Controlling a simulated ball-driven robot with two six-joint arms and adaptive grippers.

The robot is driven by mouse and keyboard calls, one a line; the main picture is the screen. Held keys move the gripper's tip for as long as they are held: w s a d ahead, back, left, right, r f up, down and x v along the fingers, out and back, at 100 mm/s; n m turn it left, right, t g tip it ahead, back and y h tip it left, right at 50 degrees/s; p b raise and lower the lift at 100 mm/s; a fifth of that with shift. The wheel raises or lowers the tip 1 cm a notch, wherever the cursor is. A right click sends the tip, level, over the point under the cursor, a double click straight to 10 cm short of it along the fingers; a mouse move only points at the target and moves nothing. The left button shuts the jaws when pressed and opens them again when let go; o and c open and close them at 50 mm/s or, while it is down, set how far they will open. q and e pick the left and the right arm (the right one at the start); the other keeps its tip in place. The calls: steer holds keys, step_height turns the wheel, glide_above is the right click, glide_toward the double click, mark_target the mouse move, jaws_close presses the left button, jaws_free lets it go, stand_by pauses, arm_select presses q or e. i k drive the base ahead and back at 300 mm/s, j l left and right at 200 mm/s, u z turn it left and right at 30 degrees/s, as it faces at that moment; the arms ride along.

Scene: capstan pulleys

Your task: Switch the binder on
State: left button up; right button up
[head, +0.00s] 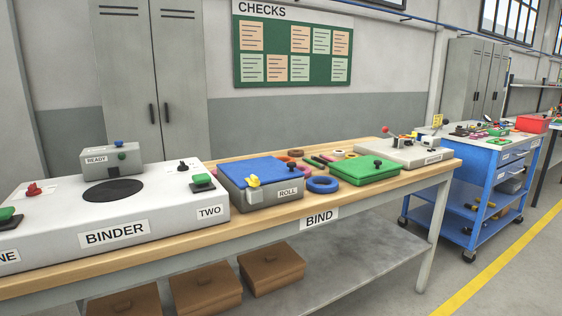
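The binder (137,252) is a low light-grey box at the left of the bench, with a BINDER label on its front. A round black disc (113,190) lies in its top. A green button on a black base (202,180) is at the right above the label TWO. Another green button (7,214) is at the left edge, above a label cut off to "NE". A red knob (33,188) and a small black lever (183,166) sit on plates farther back. Behind the disc a grey READY box (107,159) carries a blue knob (118,143). Neither gripper shows.
The wooden BIND bench (345,208) also holds a blue-topped ROLL box (252,171), a blue ring (322,184), a green box (365,172) and a grey unit (405,153). Brown boxes (205,288) sit on the lower shelf. A blue cart (480,180) stands right. The right-hand floor is clear.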

mark_target(33, 191)
steer(key=u, duration=1.4)
